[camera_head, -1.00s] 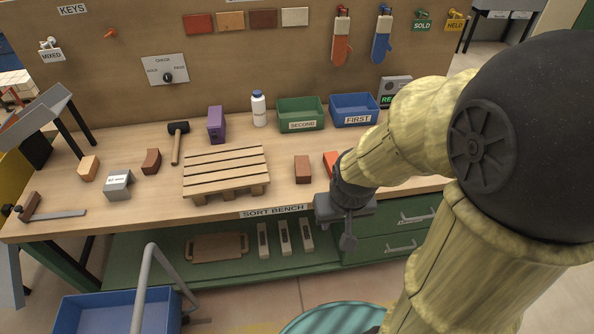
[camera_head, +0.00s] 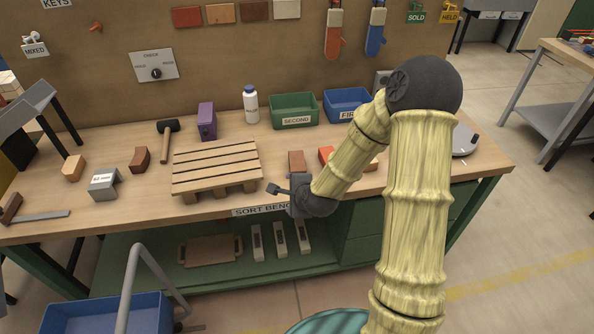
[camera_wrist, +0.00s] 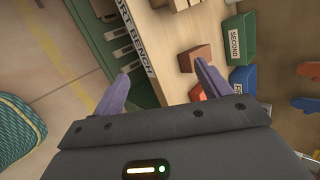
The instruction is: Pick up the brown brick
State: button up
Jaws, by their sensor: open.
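A reddish-brown brick (camera_head: 297,157) lies on the bench right of the pallet, partly hidden behind my gripper. It also shows in the wrist view (camera_wrist: 194,58), beyond the right finger. A darker brown brick (camera_head: 140,159) with a curved side lies left of the pallet, below the mallet. My gripper (camera_head: 274,188) is at the bench's front edge, near the reddish-brown brick. In the wrist view its fingers (camera_wrist: 161,86) are spread apart with nothing between them.
A slatted pallet (camera_head: 215,165) is left of my gripper. An orange-red brick (camera_head: 326,154) is right of the reddish-brown one. Green (camera_head: 294,120) and blue (camera_head: 338,117) bins stand behind. A grey block (camera_head: 103,187) and tan brick (camera_head: 73,168) lie left.

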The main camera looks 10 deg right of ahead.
aim_at(300, 166)
jog(key=w+d+f+m+t+h+b, duration=0.3)
jog(key=w+m, duration=0.4)
jog(key=m, duration=1.1)
jog(key=shift+d+f+m+t+h, duration=0.3)
jog(key=shift+d+f+t, duration=0.6)
jog(key=shift+d, duration=0.25)
jog(key=p+x, duration=0.2)
jog(key=x, duration=1)
jog(key=shift+w+a, duration=0.1)
jog(key=shift+w, duration=0.05)
